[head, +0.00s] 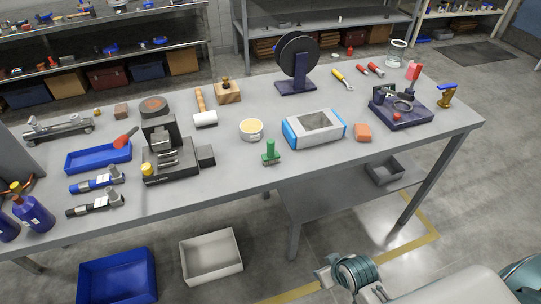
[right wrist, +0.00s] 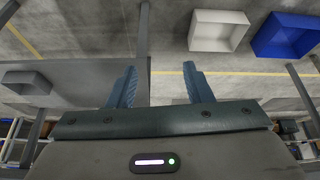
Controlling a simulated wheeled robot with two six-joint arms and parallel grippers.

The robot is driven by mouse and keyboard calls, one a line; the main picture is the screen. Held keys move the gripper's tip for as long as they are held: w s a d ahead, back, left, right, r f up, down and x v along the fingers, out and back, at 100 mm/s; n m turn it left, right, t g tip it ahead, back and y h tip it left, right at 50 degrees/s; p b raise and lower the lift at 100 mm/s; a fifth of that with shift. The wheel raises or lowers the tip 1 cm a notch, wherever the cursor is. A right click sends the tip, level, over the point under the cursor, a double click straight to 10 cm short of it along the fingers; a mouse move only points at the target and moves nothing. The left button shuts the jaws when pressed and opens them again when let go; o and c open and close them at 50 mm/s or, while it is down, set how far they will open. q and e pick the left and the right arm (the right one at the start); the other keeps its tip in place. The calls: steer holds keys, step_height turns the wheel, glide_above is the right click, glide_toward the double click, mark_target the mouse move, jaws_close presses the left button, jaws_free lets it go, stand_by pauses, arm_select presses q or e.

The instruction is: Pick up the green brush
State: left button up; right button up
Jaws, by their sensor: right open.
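The green brush (head: 270,152) stands upright near the front edge of the grey workbench (head: 225,167), with its green handle up. It is between the white round tub and the blue-and-white box. In the right wrist view my right gripper (right wrist: 160,86) is open, its two blue fingers apart with nothing between them. The brush does not show in that view. In the head view my right arm is at the lower right, in front of the bench and well away from the brush. My left gripper is not in view.
A white tub (head: 251,130) stands behind and left of the brush. A blue-and-white box (head: 314,128) is close on its right, then an orange block (head: 363,132). A black device (head: 169,160) stands to the left. White (head: 211,256) and blue (head: 117,279) bins are on the floor.

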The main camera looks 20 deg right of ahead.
steer(key=w+a+r+n+t+y, duration=0.2)
steer(key=w+a+r+t, duration=0.1)
steer(key=w+r, duration=0.35)
steer(key=t+y, duration=0.3)
steer(key=t, duration=0.6)
glide_toward(273, 147)
steer(key=x, duration=0.5)
steer(key=shift+w+d+f, duration=0.1)
steer(key=shift+w+d, duration=0.05)
steer(key=shift+w, duration=0.15)
steer(key=shift+w+p, duration=0.3)
steer(key=p+x, duration=0.1)
steer(key=x, duration=0.1)
steer(key=p+x, duration=0.1)
steer(key=x, duration=0.2)
steer(key=shift+s+a, duration=0.15)
steer(key=shift+a, duration=0.2)
steer(key=shift+w, duration=0.2)
steer(key=shift+s, duration=0.1)
jaws_close()
